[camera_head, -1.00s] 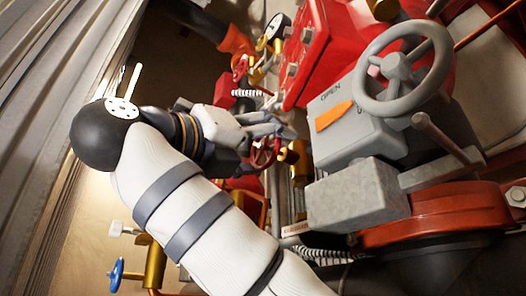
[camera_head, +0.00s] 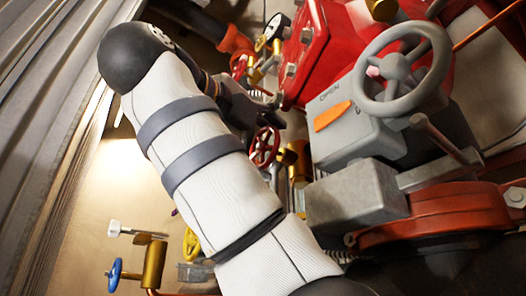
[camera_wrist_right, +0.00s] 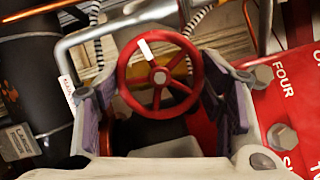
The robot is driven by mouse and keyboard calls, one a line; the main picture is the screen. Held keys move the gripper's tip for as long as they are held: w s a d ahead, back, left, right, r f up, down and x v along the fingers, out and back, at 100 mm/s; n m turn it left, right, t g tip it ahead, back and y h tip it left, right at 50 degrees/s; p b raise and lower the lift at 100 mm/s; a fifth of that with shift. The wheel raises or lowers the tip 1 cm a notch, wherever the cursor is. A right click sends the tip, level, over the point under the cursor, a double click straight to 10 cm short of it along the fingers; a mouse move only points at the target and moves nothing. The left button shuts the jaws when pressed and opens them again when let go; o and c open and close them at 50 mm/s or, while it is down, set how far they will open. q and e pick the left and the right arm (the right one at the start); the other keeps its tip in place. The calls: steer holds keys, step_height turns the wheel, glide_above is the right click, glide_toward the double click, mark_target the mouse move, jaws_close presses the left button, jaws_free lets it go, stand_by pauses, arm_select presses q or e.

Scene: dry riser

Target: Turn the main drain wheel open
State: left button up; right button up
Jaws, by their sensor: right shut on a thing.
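A red spoked handwheel (camera_wrist_right: 135,92) fills the middle of the right wrist view, with a white mark on its upper rim. I take it as the main drain wheel; no label on it is readable. My right gripper (camera_wrist_right: 163,98) is shut on this wheel, with purple-padded fingers on both sides of it. In the head view, one red wheel (camera_head: 264,147) shows just below my right gripper (camera_head: 272,108), and a smaller red wheel (camera_head: 239,67) shows above. I cannot tell there which one is held; the fingertips are partly hidden. My left gripper is out of view.
A grey gearbox (camera_head: 350,125) with a large grey handwheel (camera_head: 433,72) stands on the right. A red bolted housing (camera_head: 315,40) is close to the gripper. A blue wheel (camera_head: 115,274) and brass fittings are low left. A corrugated wall (camera_head: 40,90) bounds the left.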

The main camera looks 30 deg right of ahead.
steer(key=shift+n, duration=0.6)
steer(key=o, duration=1.2)
steer(key=shift+d, duration=0.1)
steer(key=shift+c, duration=0.2)
steer(key=v, duration=0.7)
steer(key=shift+a, duration=0.2)
steer(key=shift+s+r, duration=0.1)
steer(key=shift+s, duration=0.05)
